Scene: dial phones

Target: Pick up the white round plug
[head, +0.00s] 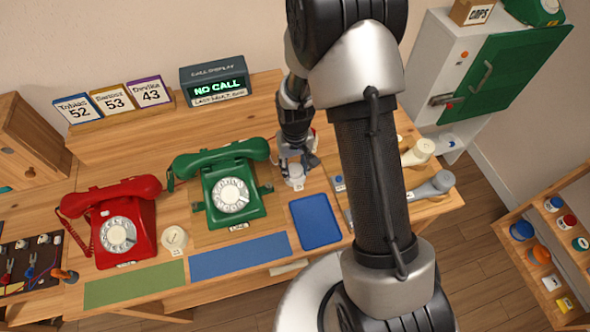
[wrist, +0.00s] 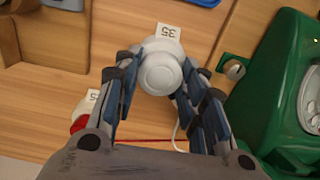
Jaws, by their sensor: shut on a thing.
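The white round plug (wrist: 160,72) sits between my gripper's fingers in the wrist view, with a white cord trailing from it. In the head view the plug (head: 294,176) shows on the wooden desk, right of the green phone, partly covered by my gripper (head: 296,163). My gripper (wrist: 156,92) is shut on the plug, with a finger on each side. I cannot tell whether the plug is clear of the desk. A tag reading 35 (wrist: 168,31) lies beside it.
The green dial phone (head: 232,190) stands close left of my gripper, and a red dial phone (head: 115,225) stands farther left. A blue mat (head: 314,222) lies in front of the plug. Pale and grey handsets (head: 430,186) lie to the right. Another white round piece (head: 173,238) sits between the phones.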

